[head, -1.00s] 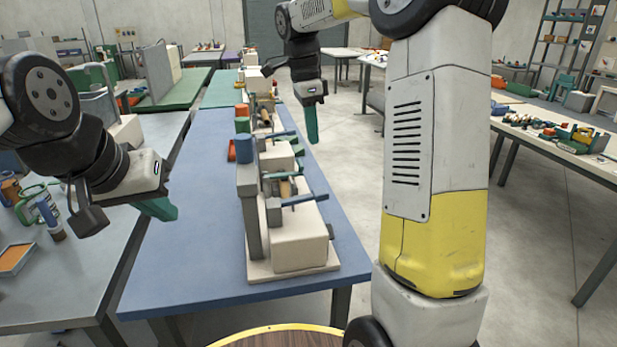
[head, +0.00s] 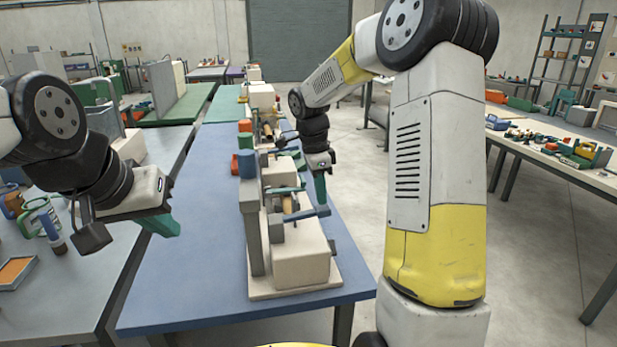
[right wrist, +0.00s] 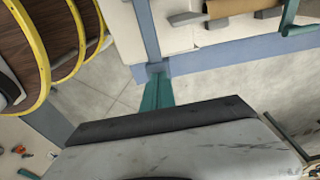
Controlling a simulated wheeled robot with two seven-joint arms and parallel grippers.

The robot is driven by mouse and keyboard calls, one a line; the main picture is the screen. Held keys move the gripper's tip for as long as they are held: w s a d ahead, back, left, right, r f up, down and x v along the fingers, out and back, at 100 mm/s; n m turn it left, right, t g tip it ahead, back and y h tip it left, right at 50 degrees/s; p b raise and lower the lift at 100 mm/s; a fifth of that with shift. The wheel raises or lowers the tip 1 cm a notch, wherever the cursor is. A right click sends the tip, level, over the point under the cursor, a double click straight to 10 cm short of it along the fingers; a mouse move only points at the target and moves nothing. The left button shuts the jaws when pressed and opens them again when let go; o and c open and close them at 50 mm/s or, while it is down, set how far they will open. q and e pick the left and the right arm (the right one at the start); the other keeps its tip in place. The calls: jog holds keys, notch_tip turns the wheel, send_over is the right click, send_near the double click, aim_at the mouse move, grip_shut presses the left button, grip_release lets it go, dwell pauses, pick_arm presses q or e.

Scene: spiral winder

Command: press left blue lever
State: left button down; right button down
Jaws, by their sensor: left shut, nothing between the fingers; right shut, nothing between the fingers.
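The cream spiral winder (head: 300,262) stands on a blue table (head: 190,300). Blue levers stick out to its right: a near one (head: 305,214) and one just behind it (head: 287,190). I cannot tell which is the left one. My right gripper (head: 320,188) is shut and empty, its teal fingers pointing down beside the near lever's outer end. Contact cannot be told. In the right wrist view the shut fingers (right wrist: 156,93) are apart from a blue-green lever (right wrist: 292,20) at the upper right. My left gripper (head: 163,224) is shut and empty, left of the winder.
A grey table (head: 60,300) with tools is at left. A bench (head: 560,150) with parts is at right. Open floor lies between.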

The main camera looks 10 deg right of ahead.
aim_at(325, 206)
jog(key=shift+f, duration=0.5)
jog(key=shift+d, duration=0.1)
jog(key=shift+d+f+y, duration=0.25)
jog(key=shift+f+y, duration=0.25)
jog(key=shift+f, duration=0.05)
jog(key=f, duration=0.1)
jog(key=f+y, duration=0.1)
jog(key=shift+d+f+y, duration=0.25)
jog(key=shift+f+y, duration=0.05)
jog(key=shift+s+d+f, duration=0.1)
jog(key=shift+f, duration=0.2)
notch_tip(325, 206, up, 15)
jog(key=d, duration=0.2)
jog(key=shift+w+f, duration=0.2)
